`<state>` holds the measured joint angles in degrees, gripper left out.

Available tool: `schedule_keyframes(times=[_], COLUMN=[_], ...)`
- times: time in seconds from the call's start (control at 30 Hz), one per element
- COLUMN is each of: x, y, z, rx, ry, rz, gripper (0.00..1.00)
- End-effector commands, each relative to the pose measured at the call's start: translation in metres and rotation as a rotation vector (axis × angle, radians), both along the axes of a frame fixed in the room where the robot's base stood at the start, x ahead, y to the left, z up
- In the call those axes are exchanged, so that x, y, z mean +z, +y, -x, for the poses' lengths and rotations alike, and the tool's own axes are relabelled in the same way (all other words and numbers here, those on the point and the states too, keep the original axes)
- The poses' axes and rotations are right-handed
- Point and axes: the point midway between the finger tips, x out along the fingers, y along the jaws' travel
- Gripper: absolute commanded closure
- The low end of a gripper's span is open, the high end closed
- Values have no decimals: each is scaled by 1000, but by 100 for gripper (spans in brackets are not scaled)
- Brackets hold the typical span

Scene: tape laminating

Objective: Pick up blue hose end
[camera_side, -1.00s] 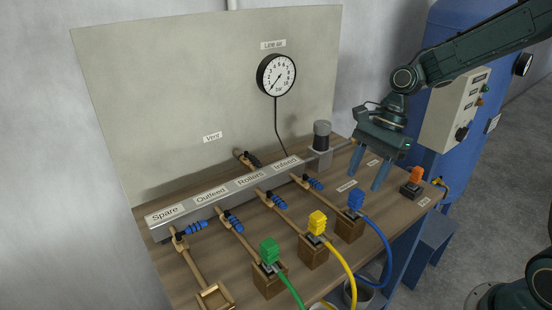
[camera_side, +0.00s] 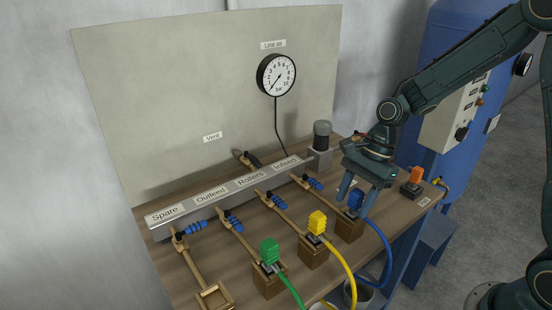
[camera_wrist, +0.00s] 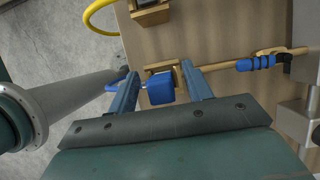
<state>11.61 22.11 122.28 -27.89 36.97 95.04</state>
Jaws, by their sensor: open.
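The blue hose end (camera_side: 355,201) is a ribbed blue block on top of a small wooden stand (camera_side: 349,228), with its blue hose (camera_side: 387,243) curving down to the right off the table. My gripper (camera_side: 356,203) is open, pointing down, with its two fingers on either side of the blue hose end. In the wrist view the blue hose end (camera_wrist: 161,89) lies between the open fingers of my gripper (camera_wrist: 161,84), with a gap on both sides. The near finger hides part of it in the side view.
A yellow hose end (camera_side: 317,222) and a green one (camera_side: 269,251) sit on stands to the left. Valves with blue handles (camera_side: 313,183) run from the labelled manifold (camera_side: 224,194) behind. A grey cylinder (camera_side: 321,135) stands further back.

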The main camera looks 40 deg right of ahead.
Motion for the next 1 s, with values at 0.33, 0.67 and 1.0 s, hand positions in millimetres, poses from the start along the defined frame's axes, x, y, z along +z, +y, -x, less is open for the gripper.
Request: schedule_keyframes(times=[0.33, 0.67, 1.0], x=[-3, -2, -2], y=[1, 1, 1], z=[0, 0, 0], rx=[0, 0, 0], ry=[0, 0, -1], rz=[0, 0, 0], gripper=[50, 74, 100])
